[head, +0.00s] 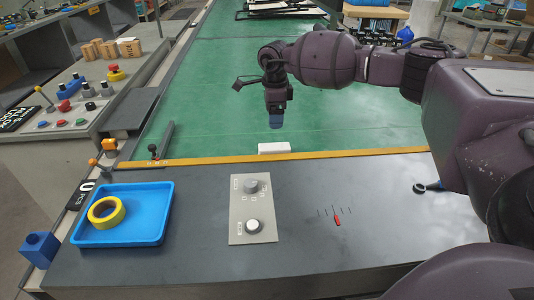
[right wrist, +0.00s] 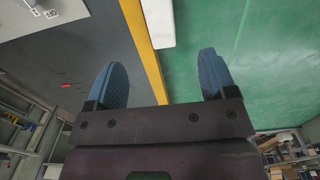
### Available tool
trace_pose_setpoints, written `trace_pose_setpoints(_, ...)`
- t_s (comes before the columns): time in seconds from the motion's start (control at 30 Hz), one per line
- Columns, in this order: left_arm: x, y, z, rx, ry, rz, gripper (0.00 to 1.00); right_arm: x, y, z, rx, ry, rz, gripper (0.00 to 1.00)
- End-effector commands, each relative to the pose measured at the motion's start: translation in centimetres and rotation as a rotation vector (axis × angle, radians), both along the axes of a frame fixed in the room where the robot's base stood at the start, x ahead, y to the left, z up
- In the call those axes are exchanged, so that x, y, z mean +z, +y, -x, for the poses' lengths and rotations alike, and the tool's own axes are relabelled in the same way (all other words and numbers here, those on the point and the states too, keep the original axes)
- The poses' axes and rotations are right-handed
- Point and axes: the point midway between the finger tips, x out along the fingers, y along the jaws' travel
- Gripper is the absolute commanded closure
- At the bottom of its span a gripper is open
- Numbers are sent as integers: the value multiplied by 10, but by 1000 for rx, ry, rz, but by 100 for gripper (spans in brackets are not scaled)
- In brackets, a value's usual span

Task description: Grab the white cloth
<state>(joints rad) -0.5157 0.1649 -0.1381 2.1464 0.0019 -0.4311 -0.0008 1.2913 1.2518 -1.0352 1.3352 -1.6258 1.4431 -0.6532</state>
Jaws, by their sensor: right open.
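The white cloth (head: 274,148) looks like a small, flat-sided white block in the head view. It lies on the green surface, close to the yellow strip along its near edge. In the right wrist view the cloth (right wrist: 158,22) shows at the top, beside the yellow strip and cut by the frame edge. My right gripper (head: 276,122) points down above and just beyond the cloth in the head view. In the right wrist view its blue fingers (right wrist: 164,70) are wide apart with nothing between them. My left gripper is not in view.
A yellow strip (head: 320,154) borders the grey panel (head: 330,255) in front. On the panel are a blue tray (head: 150,232) with a yellow tape roll (head: 106,212), and a knob plate (head: 238,225). Wide green surface (head: 210,80) is clear around the cloth.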

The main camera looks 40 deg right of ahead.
Motion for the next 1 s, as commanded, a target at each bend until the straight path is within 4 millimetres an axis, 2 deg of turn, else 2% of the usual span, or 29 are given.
trace_pose_setpoints(0.33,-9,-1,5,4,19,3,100,-45,0,1,0,3,-1,22)
trace_pose_setpoints(0.57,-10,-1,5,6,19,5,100,-57,0,0,0,-1,-1,22)
trace_pose_setpoints(0.9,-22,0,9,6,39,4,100,-102,0,1,-1,4,0,22)
trace_pose_setpoints(1.0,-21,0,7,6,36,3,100,-105,0,1,-1,1,-1,22)
